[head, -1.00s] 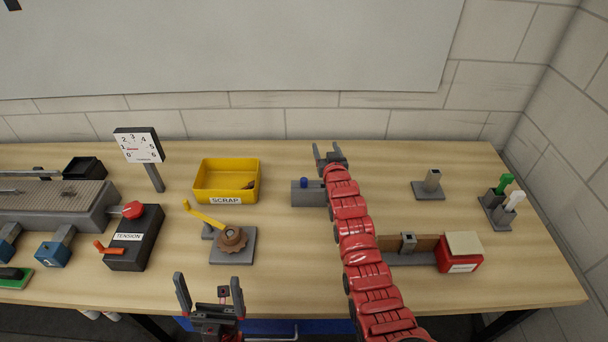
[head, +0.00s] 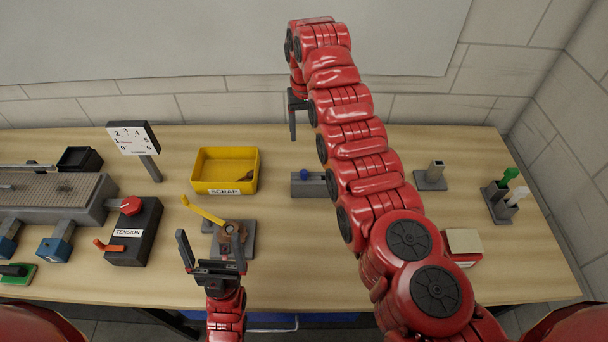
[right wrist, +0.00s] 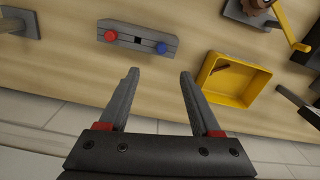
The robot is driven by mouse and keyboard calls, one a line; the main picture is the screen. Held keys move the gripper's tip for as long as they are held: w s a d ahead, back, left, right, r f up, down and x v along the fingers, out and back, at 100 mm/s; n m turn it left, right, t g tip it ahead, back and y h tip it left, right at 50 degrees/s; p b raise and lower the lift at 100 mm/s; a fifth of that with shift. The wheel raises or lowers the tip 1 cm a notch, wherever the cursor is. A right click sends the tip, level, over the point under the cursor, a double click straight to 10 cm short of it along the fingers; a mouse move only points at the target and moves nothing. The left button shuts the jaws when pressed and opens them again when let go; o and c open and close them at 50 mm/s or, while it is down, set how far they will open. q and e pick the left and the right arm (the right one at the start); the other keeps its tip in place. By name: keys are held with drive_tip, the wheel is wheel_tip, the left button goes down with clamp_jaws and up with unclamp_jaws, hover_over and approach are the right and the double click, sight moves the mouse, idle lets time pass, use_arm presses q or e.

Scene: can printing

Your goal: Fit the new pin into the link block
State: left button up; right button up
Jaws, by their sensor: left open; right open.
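A grey block (head: 312,189) stands mid-table, with a blue knob (head: 304,175) on top; my right arm covers its right end. In the right wrist view the same block (right wrist: 150,34) shows a red knob (right wrist: 111,36), a blue knob (right wrist: 161,48) and a dark square hole between them. I cannot tell which piece is the new pin. My right gripper (head: 293,118) is open and empty, raised behind the block; its open fingers (right wrist: 156,75) show in the wrist view. My left gripper (head: 211,240) is open and empty, in front of the crank stand.
A yellow scrap bin (head: 225,189) holds a brown piece. A grey post (head: 435,175) and a holder with green and white tops (head: 502,205) stand at right. My right arm hides much of the right-centre table.

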hover_over(304, 172)
drive_tip(key=f, duration=1)
drive_tip(key=shift+s+d+f+p, duration=0.1)
drive_tip(key=shift+s+d+p, duration=0.1)
drive_tip(key=shift+p, duration=0.2)
drive_tip(key=f+b, duration=0.4)
drive_tip(key=f, duration=0.1)
drive_tip(key=shift+w+a+f+b, duration=0.15)
drive_tip(key=shift+w+a+b, duration=0.1)
drive_tip(key=shift+b, duration=0.15)
drive_tip(key=shift+c, duration=0.6)
clamp_jaws()
